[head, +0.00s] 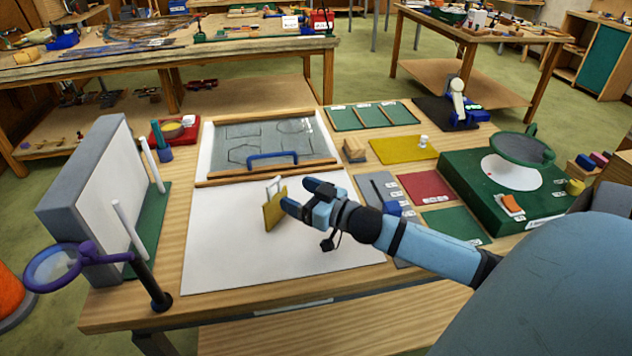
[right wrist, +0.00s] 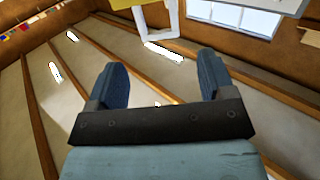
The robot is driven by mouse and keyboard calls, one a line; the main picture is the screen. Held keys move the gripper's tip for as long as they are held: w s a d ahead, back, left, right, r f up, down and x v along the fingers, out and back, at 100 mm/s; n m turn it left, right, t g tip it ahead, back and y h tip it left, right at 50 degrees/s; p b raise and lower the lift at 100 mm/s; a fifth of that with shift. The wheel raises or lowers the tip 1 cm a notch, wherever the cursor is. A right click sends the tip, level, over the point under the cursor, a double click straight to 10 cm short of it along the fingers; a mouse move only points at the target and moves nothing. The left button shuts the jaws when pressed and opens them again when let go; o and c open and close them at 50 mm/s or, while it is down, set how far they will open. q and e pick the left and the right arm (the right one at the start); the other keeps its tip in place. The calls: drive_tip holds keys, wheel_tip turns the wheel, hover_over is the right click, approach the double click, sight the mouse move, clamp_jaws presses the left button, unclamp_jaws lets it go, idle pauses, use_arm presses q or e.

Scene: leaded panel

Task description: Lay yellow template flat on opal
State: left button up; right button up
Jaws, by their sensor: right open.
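The yellow template (head: 274,210) stands tilted up over the large white sheet, with its pale loop handle (head: 273,184) at the top. I cannot tell whether its lower edge touches the sheet. My right gripper (head: 297,194) is open just to the right of the template, fingers pointing at it. In the right wrist view the fingers (right wrist: 160,85) are spread with nothing between them; the template's yellow edge (right wrist: 122,3) and white handle (right wrist: 168,22) show beyond the tips. The white sheet (head: 235,255) may be the opal; no label confirms this. My left gripper is out of view.
A framed drawing board with a blue handle (head: 272,158) lies behind the sheet. Coloured sheets, including a yellow one (head: 404,150), and a green machine (head: 470,195) are at right. A grey upright rack (head: 85,190) and a purple-rimmed magnifier (head: 58,267) stand left. The white sheet's front is clear.

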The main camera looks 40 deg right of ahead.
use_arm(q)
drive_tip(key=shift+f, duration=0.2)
use_arm(e)
drive_tip(key=shift+v, duration=2.2)
